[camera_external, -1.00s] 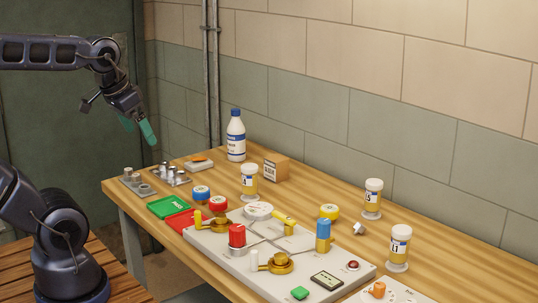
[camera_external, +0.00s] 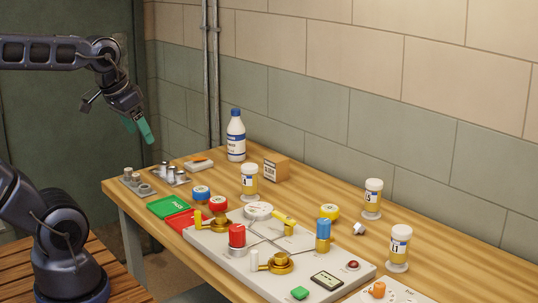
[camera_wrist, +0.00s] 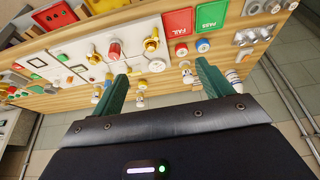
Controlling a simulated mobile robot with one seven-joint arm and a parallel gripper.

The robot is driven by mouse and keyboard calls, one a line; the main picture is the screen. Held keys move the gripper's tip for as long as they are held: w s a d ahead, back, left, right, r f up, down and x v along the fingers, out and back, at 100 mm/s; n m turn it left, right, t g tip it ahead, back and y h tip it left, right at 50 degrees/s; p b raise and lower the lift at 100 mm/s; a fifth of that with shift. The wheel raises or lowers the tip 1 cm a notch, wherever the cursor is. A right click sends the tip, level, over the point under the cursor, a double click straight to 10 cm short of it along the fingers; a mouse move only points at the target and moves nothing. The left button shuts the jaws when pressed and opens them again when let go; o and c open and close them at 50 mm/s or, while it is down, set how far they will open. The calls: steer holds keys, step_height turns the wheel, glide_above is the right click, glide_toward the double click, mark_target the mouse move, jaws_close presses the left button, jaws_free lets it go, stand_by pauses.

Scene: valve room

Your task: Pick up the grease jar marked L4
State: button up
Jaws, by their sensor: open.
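Three white-lidded jars with yellow contents stand upright on the wooden table. The left jar (camera_external: 249,182) stands behind the panel, and its label seems to end in 4. The middle jar (camera_external: 373,198) seems to read L5. The right jar (camera_external: 398,248) stands nearest the camera, and its label looks like L1 or L7. My gripper (camera_external: 139,132) is open and empty, raised beyond the table's left end and apart from every jar. In the wrist view its green fingers (camera_wrist: 163,75) are spread wide. Small jars show near and between them, with labels unreadable.
A grey valve panel (camera_external: 205,242) with knobs and levers fills the front of the table (camera_external: 330,190). Green (camera_external: 168,207) and red trays lie left. The wall runs close behind.

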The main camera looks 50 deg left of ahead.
steer(key=shift+w, duration=0.1)
steer(key=shift+c, duration=0.2)
steer(key=m+g+h, duration=0.1)
steer(key=m+h, duration=0.2)
steer(key=m, duration=0.5)
glide_above(252, 178)
steer(key=s+a, duration=0.2)
steer(key=a, duration=0.3)
step_height(252, 178, down, 18)
steer(key=r, duration=0.1)
steer(key=shift+w+d+f, duration=0.15)
steer(key=shift+f, duration=0.5)
steer(key=shift+x, duration=5.15)
steer(key=shift+d+r, duration=0.1)
steer(key=c, duration=1.1)
steer(key=shift+c, duration=0.3)
